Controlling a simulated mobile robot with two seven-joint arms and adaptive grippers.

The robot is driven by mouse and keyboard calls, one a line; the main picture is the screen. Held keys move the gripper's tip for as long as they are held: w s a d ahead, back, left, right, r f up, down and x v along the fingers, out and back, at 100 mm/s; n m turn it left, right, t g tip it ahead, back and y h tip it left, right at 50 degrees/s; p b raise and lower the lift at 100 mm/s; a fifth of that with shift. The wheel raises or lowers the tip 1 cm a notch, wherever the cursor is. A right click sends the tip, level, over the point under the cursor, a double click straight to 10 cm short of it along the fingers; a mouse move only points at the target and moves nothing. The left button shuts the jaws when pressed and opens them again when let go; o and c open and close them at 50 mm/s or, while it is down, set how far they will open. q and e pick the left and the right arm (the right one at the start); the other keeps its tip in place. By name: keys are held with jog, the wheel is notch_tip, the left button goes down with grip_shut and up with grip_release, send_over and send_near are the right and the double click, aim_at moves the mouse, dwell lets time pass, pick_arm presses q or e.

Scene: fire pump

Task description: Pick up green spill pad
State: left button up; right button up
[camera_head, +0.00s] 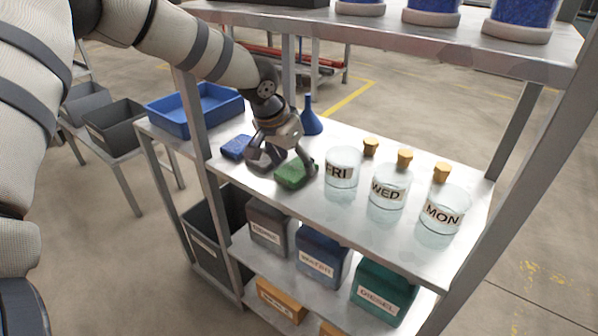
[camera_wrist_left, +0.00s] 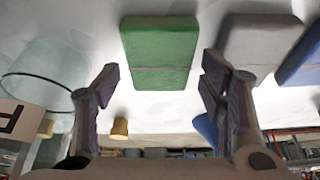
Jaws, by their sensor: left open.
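The green spill pad (camera_head: 292,175) lies flat on the shelf's upper surface, to the left of the glass jars. It shows whole in the left wrist view (camera_wrist_left: 160,50), lined up with the gap between the two fingers. My left gripper (camera_head: 285,167) is open and close to the pad, partly covering it in the head view. In the left wrist view, the open fingers (camera_wrist_left: 160,78) have nothing between their tips that I can see gripped. Whether they touch the pad is not clear. My right gripper is not in view.
A grey pad (camera_wrist_left: 257,45) lies beside the green one, and a blue pad (camera_head: 237,147) lies farther left. A blue funnel (camera_head: 311,122) stands behind. Glass jars labelled FRI (camera_head: 342,166), WED (camera_head: 389,188) and MON (camera_head: 442,216) stand right.

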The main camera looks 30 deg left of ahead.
pick_arm(q)
jog(key=shift+x, duration=0.95)
jog(key=shift+s+r, duration=0.1)
jog(key=shift+r, duration=0.05)
jog(key=shift+s+f, duration=0.1)
jog(key=shift+f, duration=0.2)
jog(key=c, duration=0.7)
